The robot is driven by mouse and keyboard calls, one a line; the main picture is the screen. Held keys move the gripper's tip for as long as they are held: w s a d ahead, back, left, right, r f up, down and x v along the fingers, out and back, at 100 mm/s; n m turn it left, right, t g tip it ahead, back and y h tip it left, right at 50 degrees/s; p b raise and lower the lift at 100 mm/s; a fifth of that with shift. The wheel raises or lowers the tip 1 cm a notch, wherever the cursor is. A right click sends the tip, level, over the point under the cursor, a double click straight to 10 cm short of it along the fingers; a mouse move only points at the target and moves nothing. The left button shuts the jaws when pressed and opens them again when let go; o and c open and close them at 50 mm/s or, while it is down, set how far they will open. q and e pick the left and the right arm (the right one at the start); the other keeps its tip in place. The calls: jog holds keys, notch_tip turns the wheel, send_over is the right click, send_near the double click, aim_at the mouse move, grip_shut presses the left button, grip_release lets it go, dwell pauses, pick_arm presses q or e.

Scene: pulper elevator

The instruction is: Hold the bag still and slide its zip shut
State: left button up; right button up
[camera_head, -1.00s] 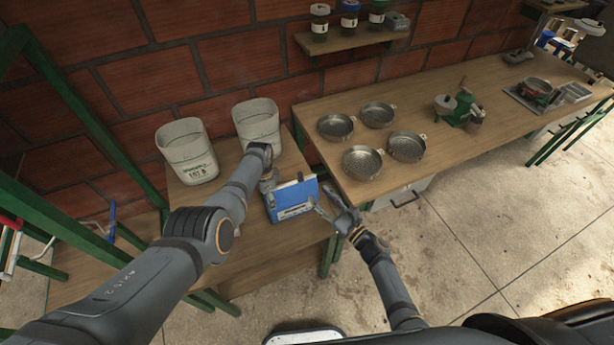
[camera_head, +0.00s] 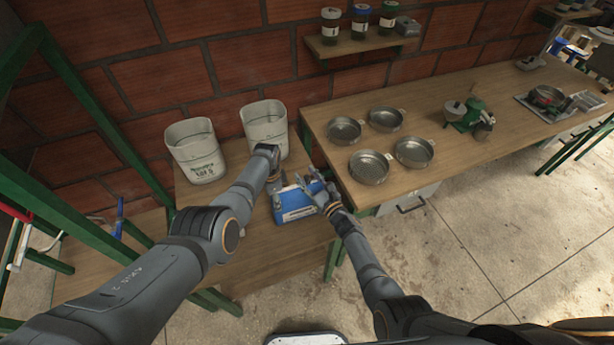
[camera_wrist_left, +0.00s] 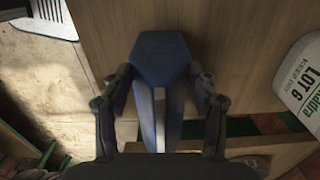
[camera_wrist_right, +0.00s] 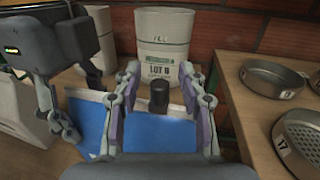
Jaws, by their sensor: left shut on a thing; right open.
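The blue bag (camera_head: 297,211) with a pale label stands on the low wooden table in the head view. My left gripper (camera_head: 275,187) is shut on the bag's left end; the left wrist view shows the blue bag (camera_wrist_left: 160,65) between its fingers. My right gripper (camera_head: 312,190) is open at the bag's top, towards its right end. In the right wrist view a dark knob (camera_wrist_right: 159,97), apparently the zip's pull, stands between the open fingers. No contact shows on it. The zip line is mostly hidden.
Two pale lot buckets, the left one (camera_head: 195,150) and the right one (camera_head: 265,127), stand behind the bag. Several metal pans (camera_head: 369,166) sit on the longer table to the right. A green grinder (camera_head: 468,115) stands farther along. A wall shelf (camera_head: 365,43) holds jars.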

pick_arm(q)
jog(key=shift+s+f, duration=0.15)
pick_arm(e)
grip_shut()
dwell(0.4)
pick_arm(q)
jog(key=shift+a, duration=0.1)
pick_arm(e)
jog(key=shift+w+d, duration=0.3)
jog(key=shift+d, duration=0.65)
jog(key=shift+w+d, duration=0.3)
jog(key=shift+d, duration=0.65)
grip_release()
jog(key=shift+d, duration=0.1)
